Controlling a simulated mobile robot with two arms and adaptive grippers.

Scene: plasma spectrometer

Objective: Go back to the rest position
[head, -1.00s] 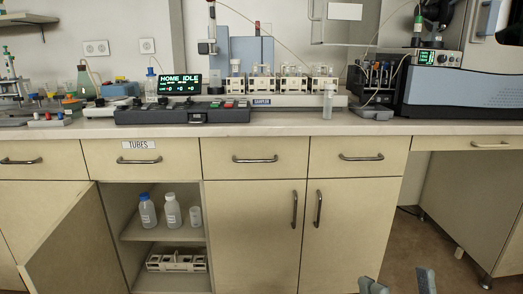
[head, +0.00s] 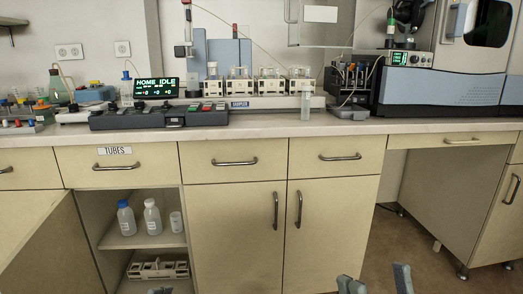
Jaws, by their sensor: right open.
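My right gripper (head: 374,280) shows at the bottom edge, right of centre. Its two grey fingers stand apart with nothing between them, in front of the closed lower cupboard doors (head: 330,232) and clear of the bench. A small grey tip at the bottom edge, left of centre, looks like part of my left gripper (head: 160,290). The rest of it is out of frame, so its jaws cannot be judged.
The bench (head: 270,126) carries the HOME IDLE display (head: 156,88), a sampler with racks and a clear vial (head: 306,102). The left cupboard door (head: 45,250) stands open, showing bottles (head: 152,216) and a white rack (head: 158,269). Open floor lies at right.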

